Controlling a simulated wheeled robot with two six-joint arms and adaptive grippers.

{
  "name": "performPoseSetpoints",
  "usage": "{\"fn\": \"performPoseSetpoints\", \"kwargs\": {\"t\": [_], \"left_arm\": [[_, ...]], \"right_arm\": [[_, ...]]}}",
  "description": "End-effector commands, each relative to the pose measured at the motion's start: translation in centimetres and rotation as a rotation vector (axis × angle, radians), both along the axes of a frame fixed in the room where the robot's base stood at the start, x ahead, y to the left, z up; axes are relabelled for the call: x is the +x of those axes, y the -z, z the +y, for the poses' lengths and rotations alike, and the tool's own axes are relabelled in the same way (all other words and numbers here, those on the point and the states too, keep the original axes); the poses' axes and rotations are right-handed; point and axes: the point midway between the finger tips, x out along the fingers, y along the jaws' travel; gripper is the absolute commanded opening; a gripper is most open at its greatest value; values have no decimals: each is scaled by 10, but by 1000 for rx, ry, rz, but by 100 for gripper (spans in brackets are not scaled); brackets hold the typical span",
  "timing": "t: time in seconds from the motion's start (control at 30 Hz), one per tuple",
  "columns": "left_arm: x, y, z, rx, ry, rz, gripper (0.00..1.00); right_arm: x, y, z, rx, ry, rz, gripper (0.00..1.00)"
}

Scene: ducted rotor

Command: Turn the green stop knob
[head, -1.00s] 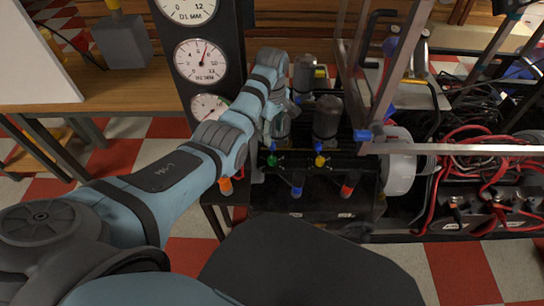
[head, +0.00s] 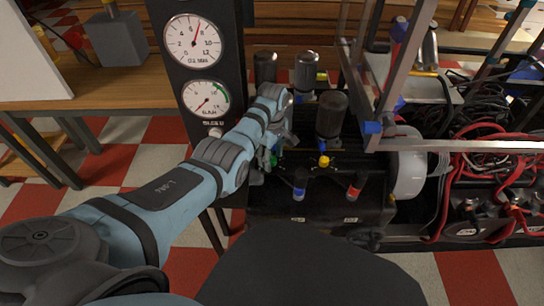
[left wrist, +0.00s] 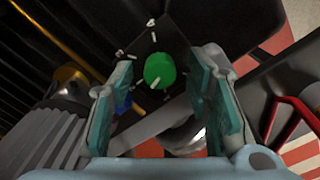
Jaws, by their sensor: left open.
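The green stop knob (left wrist: 159,70) is round and sits on a dark plate with short white marks around it in the left wrist view. In the head view only a bit of the green knob (head: 275,158) shows beside my left gripper (head: 268,150), which hides the rest. My left gripper (left wrist: 163,88) is open, with one teal-lined finger on each side of the knob in the left wrist view. Clear gaps show between the knob and both fingers. I cannot tell how deep the fingertips reach. My right gripper is not in view.
A yellow knob (head: 323,160), a blue-capped part (head: 299,190) and a red-capped part (head: 354,190) are close by on the black unit. Dark cylinders (head: 331,115) stand behind. A gauge panel (head: 241,60) rises at the left, and a metal frame (head: 402,65) at the right.

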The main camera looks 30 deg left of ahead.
Motion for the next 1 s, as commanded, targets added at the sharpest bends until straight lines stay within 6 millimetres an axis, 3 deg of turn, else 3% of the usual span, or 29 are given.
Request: {"fn": "performPoseSetpoints", "kwargs": {"t": [0.03, 0.3, 0.4, 0.7, 0.93, 0.97, 1.0], "left_arm": [[0, 0, 0, 0, 0, 0, 40], [0, 0, 0, 0, 0, 1, 0], [0, -1, 0, 0, 13, 1, 0], [0, -1, 0, 0, 270, 2, 0], [0, 0, 0, 0, 278, 2, 0], [0, 0, 0, 0, 278, 2, 26], [0, 0, 0, 0, 277, 2, 32]], "right_arm": [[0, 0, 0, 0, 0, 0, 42], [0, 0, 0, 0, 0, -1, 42], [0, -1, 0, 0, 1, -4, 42], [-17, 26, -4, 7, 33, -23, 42], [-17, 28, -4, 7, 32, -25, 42], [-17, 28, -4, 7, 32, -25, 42], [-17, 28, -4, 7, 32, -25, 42]]}}
